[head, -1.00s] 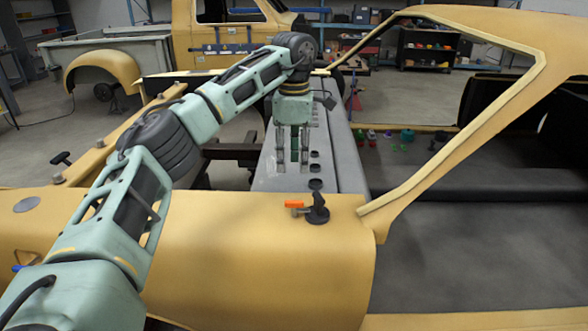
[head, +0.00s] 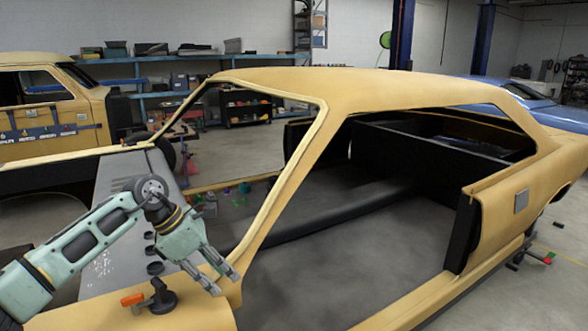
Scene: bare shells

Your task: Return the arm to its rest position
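My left arm comes in from the lower left over the front of the yellow car shell (head: 290,85). My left gripper (head: 224,283) points down and to the right, by the base of the windshield pillar. Its two fingers are apart with nothing visible between them, so it is open and empty. I cannot tell whether the fingertips touch the shell. My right gripper is not in view.
A black clamp with an orange handle (head: 133,299) stands on the front panel, left of the gripper. Black round pieces (head: 155,268) lie on the grey panel. Small coloured items (head: 244,188) sit behind the windshield frame. The cabin floor (head: 350,255) is clear.

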